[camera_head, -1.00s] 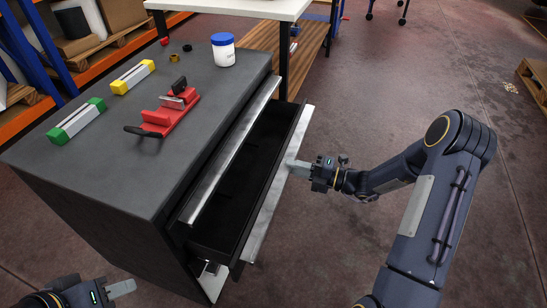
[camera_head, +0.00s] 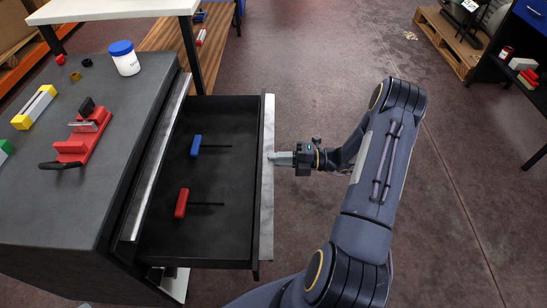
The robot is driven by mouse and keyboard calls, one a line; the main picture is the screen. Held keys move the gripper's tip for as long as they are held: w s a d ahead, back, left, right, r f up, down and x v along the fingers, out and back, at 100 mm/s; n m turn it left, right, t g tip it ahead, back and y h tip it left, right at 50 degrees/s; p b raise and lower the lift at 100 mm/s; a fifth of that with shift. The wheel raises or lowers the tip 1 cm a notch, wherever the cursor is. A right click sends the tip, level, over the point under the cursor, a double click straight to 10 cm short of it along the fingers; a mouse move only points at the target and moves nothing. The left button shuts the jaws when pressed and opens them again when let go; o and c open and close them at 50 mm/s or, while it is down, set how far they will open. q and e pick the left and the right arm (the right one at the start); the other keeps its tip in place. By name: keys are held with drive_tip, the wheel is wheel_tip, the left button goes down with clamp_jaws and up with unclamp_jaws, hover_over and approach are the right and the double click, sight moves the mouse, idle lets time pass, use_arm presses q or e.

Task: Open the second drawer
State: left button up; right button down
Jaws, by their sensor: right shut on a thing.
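The second drawer (camera_head: 223,125) of the dark cabinet (camera_head: 60,215) stands pulled out to the right, below the top drawer's metal edge (camera_head: 155,160). Inside it lie a blue-handled tool (camera_head: 196,145) and a red-handled tool (camera_head: 182,203), apart from each other. My right gripper (camera_head: 277,159) is shut on the drawer's metal front edge (camera_head: 267,200), around the middle of its length. Its fingertips partly hide behind that edge. My left gripper cannot be made out in the head view now.
On the cabinet top are a red vise (camera_head: 77,147), a white jar with blue lid (camera_head: 124,58) and a yellow-ended block (camera_head: 35,107). A white table (camera_head: 110,9) stands behind. A dark shelf (camera_head: 510,90) stands far right. The floor right of my right arm is clear.

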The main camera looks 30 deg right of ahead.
drive_tip(key=c, duration=1.4)
unclamp_jaws()
drive_tip(key=shift+o, duration=0.2)
drive_tip(key=shift+d, duration=0.1)
drive_tip(key=v, duration=0.7)
drive_tip(key=shift+s+d+p, duration=0.25)
drive_tip(key=shift+p, duration=0.15)
